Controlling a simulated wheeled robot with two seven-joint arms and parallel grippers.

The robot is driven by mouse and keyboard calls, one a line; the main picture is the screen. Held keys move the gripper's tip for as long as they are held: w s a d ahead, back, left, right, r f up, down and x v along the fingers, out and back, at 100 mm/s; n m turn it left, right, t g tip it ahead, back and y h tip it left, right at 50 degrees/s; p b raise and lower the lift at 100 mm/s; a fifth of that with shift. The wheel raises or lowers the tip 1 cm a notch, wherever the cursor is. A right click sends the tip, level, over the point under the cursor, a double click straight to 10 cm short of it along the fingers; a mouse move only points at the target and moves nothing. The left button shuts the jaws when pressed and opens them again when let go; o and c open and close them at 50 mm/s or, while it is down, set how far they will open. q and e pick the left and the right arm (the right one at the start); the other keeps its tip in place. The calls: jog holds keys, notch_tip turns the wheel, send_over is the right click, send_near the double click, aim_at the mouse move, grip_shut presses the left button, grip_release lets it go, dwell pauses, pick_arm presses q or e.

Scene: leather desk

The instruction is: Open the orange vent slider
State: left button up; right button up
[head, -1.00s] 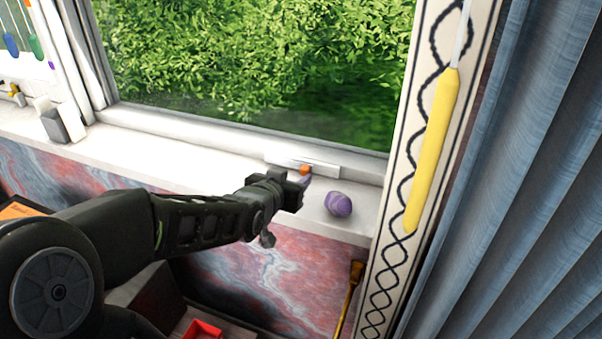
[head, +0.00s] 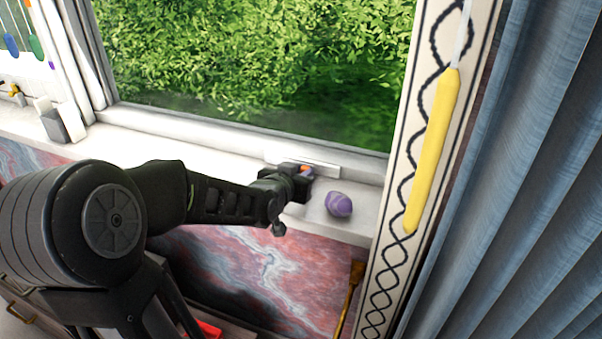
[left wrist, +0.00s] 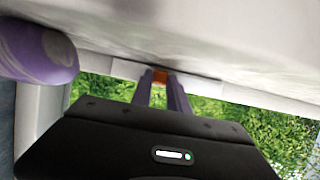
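The orange vent slider (head: 306,170) sits on a pale vent strip (head: 325,168) along the bottom of the window frame. My left gripper (head: 304,175) reaches it from the left in the head view and partly covers it. In the left wrist view, the orange slider (left wrist: 160,77) shows between the tips of the two purple fingers (left wrist: 161,88). The fingers stand a narrow gap apart, and the slider fills that gap at the tips. The exact contact is small and hard to see. My right gripper is not in view.
A purple striped object (head: 339,204) lies on the white sill just right of my left gripper, and looms close in the left wrist view (left wrist: 38,52). A yellow handle (head: 432,150) hangs by the patterned trim. A blue curtain (head: 520,180) fills the right side.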

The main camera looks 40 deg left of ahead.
pick_arm(q)
grip_shut()
dwell(0.9)
